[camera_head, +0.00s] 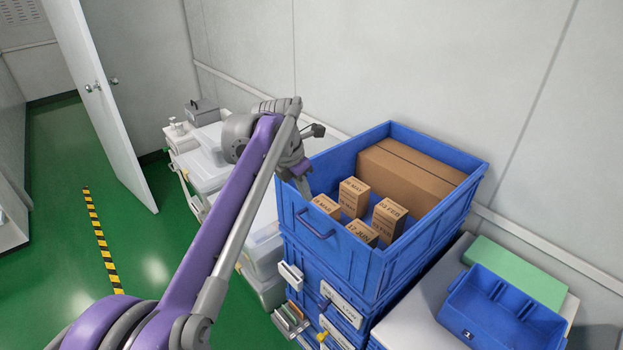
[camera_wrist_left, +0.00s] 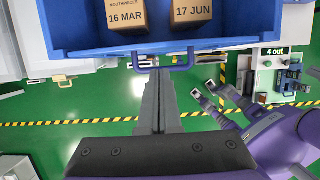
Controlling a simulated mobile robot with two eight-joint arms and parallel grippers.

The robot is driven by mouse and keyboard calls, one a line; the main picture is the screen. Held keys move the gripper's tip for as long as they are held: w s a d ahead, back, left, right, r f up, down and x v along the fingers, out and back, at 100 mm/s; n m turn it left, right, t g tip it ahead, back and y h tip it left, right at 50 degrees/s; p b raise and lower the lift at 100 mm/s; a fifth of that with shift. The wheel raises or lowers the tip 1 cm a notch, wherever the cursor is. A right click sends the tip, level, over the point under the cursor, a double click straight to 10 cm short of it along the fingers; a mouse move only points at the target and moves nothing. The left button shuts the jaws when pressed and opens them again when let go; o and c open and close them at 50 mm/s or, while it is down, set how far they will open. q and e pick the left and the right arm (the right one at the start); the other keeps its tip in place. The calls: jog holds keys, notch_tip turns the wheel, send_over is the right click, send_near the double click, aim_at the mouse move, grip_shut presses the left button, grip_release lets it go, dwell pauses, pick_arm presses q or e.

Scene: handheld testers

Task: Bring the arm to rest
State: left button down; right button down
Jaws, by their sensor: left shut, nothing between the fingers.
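My left arm reaches in from the lower left in the head view. Its gripper (camera_head: 304,186) points down at the near-left rim of the top blue crate (camera_head: 325,244), beside the small boxes; the arm partly hides the fingers. In the left wrist view the left gripper (camera_wrist_left: 159,84) has its two grey fingers together with nothing between them, close to the crate's handle. My right gripper (camera_wrist_left: 215,92) shows at the right of the left wrist view, its two fingers apart and empty. It is not in the head view.
Several small cartons (camera_head: 354,197) and a long brown box (camera_head: 405,176) are in the top crate, on stacked crates. A blue tray (camera_head: 500,314) and green block (camera_head: 515,272) lie at right. Clear plastic bins (camera_head: 203,168) stand behind my arm. Green floor (camera_head: 50,220) is free at left.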

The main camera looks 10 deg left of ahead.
pick_arm(q)
jog(key=s+a+f+m+t, duration=0.1)
jog(key=s+f+m, duration=0.4)
jog(key=s+m, duration=0.4)
jog(key=s+a+f+m+t+y, duration=0.1)
jog(key=s+a+f+m, duration=0.1)
jog(key=s+f+m, duration=0.4)
jog(key=s+a+f+m+t+y, duration=0.1)
jog(key=s+f+m, duration=0.4)
jog(key=s+m, duration=0.8)
jog(key=shift+s+a+f, duration=0.3)
jog(key=shift+s+a, duration=0.05)
jog(key=shift+s, duration=0.45)
